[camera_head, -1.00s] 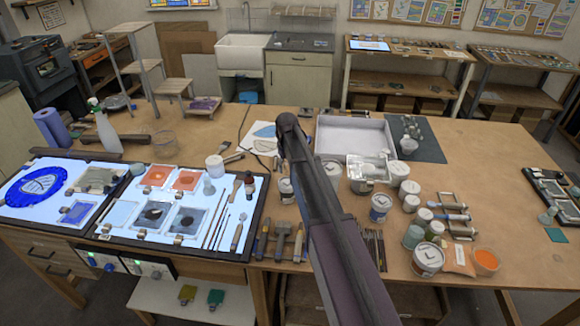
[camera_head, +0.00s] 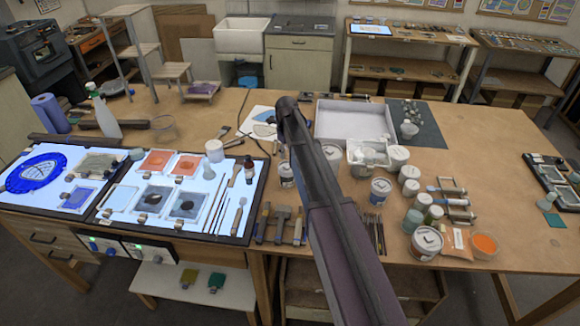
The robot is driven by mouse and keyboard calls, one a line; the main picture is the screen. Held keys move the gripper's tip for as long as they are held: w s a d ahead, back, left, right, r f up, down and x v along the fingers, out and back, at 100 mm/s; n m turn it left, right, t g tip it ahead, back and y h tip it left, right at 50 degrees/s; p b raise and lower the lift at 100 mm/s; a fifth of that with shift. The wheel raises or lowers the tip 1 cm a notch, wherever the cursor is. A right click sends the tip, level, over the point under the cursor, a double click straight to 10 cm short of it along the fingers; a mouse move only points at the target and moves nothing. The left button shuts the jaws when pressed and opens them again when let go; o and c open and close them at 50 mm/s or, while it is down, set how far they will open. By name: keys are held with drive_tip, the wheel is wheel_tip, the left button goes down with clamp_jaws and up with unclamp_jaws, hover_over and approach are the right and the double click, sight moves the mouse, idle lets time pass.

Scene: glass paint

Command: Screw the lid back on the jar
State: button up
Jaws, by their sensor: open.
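Several jars and cans stand right of my arm: a large can with a pale lid (camera_head: 427,241), a can with a blue label (camera_head: 381,190), and white-lidded jars, one at the back (camera_head: 397,156). A can (camera_head: 286,174) shows just left of my arm, partly hidden. A white-topped pot (camera_head: 214,151) stands at the light panel's back edge. I cannot tell which jar is the task's, and I see no loose lid that I can be sure of. My arm rises from the bottom and crosses the bench's middle. My gripper does not show.
Lit panels (camera_head: 258,200) with glass pieces and brushes fill the bench's left. A white tray (camera_head: 378,112) and a dark mat (camera_head: 433,146) lie behind the jars. An open orange pot (camera_head: 484,244) is near the front edge. The bench's right (camera_head: 500,150) has bare room.

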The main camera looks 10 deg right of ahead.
sight(287, 166)
drive_tip(key=n, duration=0.5)
drive_tip(key=shift+f, duration=0.1)
drive_tip(key=n, duration=0.4)
drive_tip(key=shift+f+n, duration=0.15)
drive_tip(key=shift+n, duration=0.25)
drive_tip(key=n, duration=0.3)
drive_tip(key=n+b, duration=0.1)
drive_tip(key=n, duration=0.1)
drive_tip(key=shift+f, duration=0.25)
drive_tip(key=n, duration=0.5)
drive_tip(key=shift+f, duration=0.2)
wheel_tip(287, 166, down, 5)
drive_tip(key=b, duration=0.5)
drive_tip(key=shift+s+f+b, duration=0.2)
drive_tip(key=shift+f+b, duration=0.1)
drive_tip(key=shift+b, duration=0.35)
drive_tip(key=shift+w+f, duration=0.1)
drive_tip(key=shift+w, duration=0.05)
